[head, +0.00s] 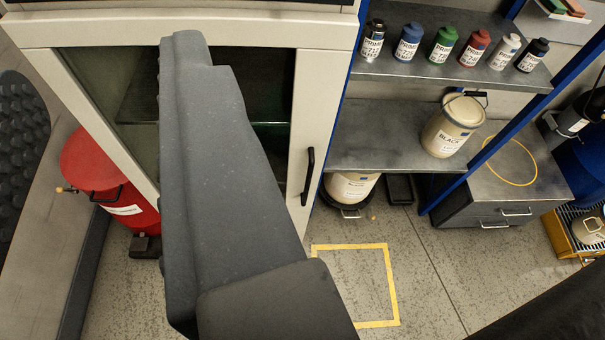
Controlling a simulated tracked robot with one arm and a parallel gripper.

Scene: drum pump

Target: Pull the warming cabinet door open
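The warming cabinet (190,31) stands at the upper left, with a pale frame. Its door (316,120) has a dark glass pane (272,90) and looks shut. The black vertical door handle (308,177) is on the door's right side and is in clear view. My grey arm crosses in front of the door and hides much of the glass and the door's lower part. My gripper cannot be made out in this view, so its place relative to the handle cannot be told.
A metal shelf (390,135) right of the cabinet holds several small bottles and a BLACK pail (453,125). A red drum (108,185) stands at left. A grey drawer unit (510,180) is at right. Floor inside the yellow outline (393,285) looks clear.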

